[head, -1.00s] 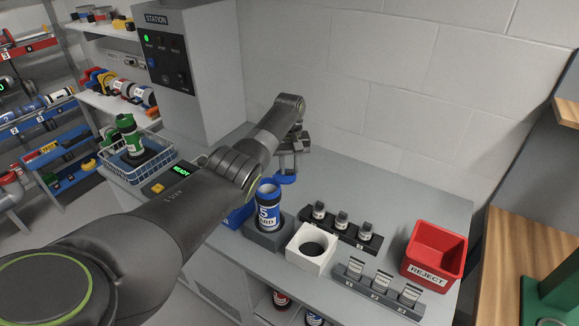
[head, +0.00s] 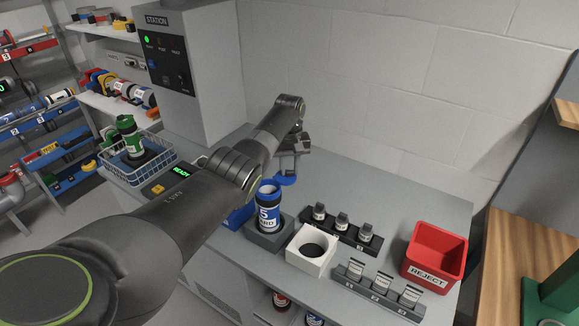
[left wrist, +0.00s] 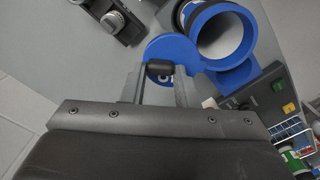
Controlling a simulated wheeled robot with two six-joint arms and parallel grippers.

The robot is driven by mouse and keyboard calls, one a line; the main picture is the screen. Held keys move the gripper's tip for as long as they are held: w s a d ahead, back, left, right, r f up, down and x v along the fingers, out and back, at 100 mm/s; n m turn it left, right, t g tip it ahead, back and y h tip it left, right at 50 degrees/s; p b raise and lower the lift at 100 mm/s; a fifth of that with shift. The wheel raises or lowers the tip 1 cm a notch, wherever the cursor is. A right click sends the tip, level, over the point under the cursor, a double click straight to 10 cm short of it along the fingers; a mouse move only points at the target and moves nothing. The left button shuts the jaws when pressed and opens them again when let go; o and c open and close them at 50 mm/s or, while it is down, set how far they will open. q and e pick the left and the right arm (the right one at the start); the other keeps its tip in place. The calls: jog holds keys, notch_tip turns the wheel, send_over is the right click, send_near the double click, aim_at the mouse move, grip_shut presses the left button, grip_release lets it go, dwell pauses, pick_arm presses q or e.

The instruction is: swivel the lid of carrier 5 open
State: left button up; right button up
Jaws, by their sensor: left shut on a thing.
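Carrier 5 (head: 268,212) is a blue and black tube with a white label marked 5. It stands upright in a dark grey block (head: 268,239) on the counter. Its blue lid (head: 286,181) is swung out to the side, toward the wall. The left wrist view shows the carrier's open blue mouth (left wrist: 222,32) with the lid (left wrist: 168,47) beside it. My left gripper (head: 287,170) is over the lid; its fingers (left wrist: 160,72) are shut on the lid's small black knob. My right gripper is not in view.
A white block with a round hole (head: 311,249) stands right of the carrier. Racks of small labelled pieces (head: 342,229) and a red REJECT bin (head: 436,253) lie farther right. A wire basket with a green carrier (head: 129,135) is at the left.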

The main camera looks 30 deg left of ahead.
aim_at(290, 171)
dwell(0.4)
pick_arm(q)
jog(key=o, duration=1)
notch_tip(290, 171, up, 17)
jog(key=b, duration=0.2)
jog(key=shift+r, duration=0.2)
jog(key=shift+f, duration=0.1)
jog(key=shift+f, duration=0.1)
